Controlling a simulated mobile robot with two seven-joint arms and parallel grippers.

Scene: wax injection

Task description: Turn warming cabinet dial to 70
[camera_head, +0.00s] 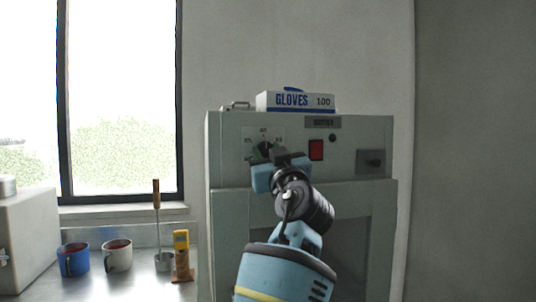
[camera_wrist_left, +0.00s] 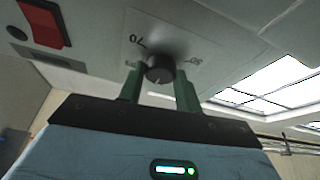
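The warming cabinet (camera_head: 225,150) stands in the middle of the head view. Its black dial (camera_head: 264,149) sits on a pale scale plate (camera_head: 250,134) at the upper left of its front panel. In the left wrist view, the dial (camera_wrist_left: 160,69) sits between the two green fingers of my left gripper (camera_wrist_left: 159,84), which appear closed on its sides. A small white mark shows at the dial's lower edge there. The 70 (camera_wrist_left: 137,41) is printed upside down, up and left of the dial. In the head view my gripper partly covers the dial. My right gripper is not in view.
A glove box (camera_head: 295,101) lies on top.

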